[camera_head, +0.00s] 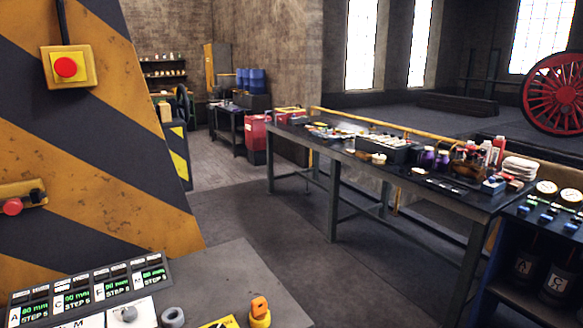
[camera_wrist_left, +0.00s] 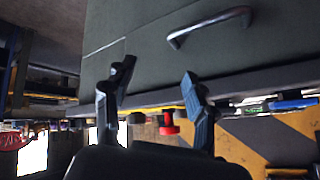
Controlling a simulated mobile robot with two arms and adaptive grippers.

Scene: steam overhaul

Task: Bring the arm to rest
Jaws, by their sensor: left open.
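My left gripper (camera_wrist_left: 157,72) shows only in the left wrist view. Its two dark fingers are spread apart with nothing between them. Behind the fingers is a dark grey flat panel (camera_wrist_left: 120,30) with a metal bar handle (camera_wrist_left: 209,26); the gripper does not hold the handle. Neither arm shows in the head view, and my right gripper is in no view.
In the head view, a striped machine panel (camera_head: 100,150) with a red button (camera_head: 65,67) fills the left. Below it is a grey surface (camera_head: 225,275) with a control display (camera_head: 90,285). A loaded workbench (camera_head: 450,200) stands right; floor between is clear.

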